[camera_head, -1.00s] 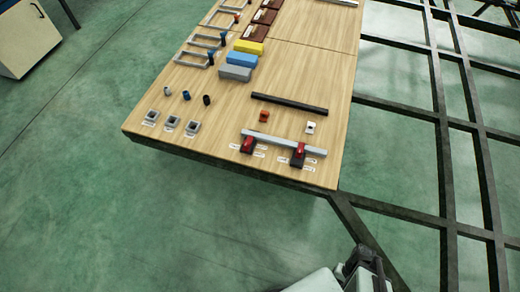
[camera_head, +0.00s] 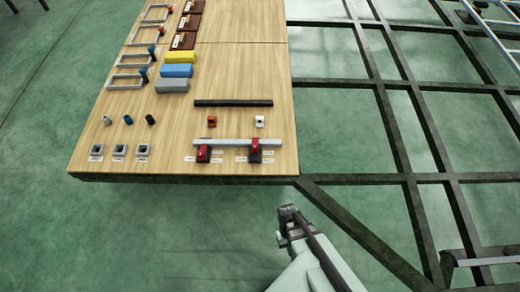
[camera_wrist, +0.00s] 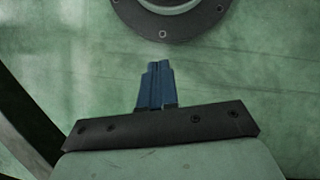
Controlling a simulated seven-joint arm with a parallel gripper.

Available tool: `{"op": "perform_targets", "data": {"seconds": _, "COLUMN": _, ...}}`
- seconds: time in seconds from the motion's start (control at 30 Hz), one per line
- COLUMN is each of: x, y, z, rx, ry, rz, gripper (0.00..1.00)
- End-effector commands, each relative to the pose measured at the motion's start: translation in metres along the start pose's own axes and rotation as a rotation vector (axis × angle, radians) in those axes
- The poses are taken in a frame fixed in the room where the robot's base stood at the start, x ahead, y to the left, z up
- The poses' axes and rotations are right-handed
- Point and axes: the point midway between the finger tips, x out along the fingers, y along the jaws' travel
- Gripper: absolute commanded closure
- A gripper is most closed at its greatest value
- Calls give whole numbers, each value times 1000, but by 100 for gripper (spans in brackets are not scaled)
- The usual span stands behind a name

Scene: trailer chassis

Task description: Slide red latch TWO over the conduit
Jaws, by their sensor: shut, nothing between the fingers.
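A light grey bar, apparently the conduit (camera_head: 225,142), lies across the front right of the wooden board. Two red latches sit at it: a left latch (camera_head: 203,154) in front of its left end, and a right latch (camera_head: 254,156) whose red upper part appears to overlap the bar. Small white labels lie beside both, too small to read, so I cannot tell which latch is TWO. My gripper (camera_head: 288,212) is beyond the board's front edge, lower right of the latches, touching nothing. In the wrist view its blue fingers (camera_wrist: 157,85) are together and empty over green floor.
A black bar (camera_head: 233,103), a small orange-red block (camera_head: 211,121) and a white block (camera_head: 259,121) lie behind the conduit. Grey sockets (camera_head: 119,150) and small cylinders (camera_head: 128,119) stand to the left. A dark metal frame (camera_head: 350,180) runs right of the board.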

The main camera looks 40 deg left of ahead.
Motion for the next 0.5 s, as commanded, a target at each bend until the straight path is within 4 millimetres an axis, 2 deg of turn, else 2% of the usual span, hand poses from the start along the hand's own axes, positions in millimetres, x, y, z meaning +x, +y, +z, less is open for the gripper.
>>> {"op": "perform_targets", "data": {"seconds": 0.5, "x": -10, "y": -72, "z": -52, "rx": -248, "ry": 51, "rz": 193, "gripper": 100}}
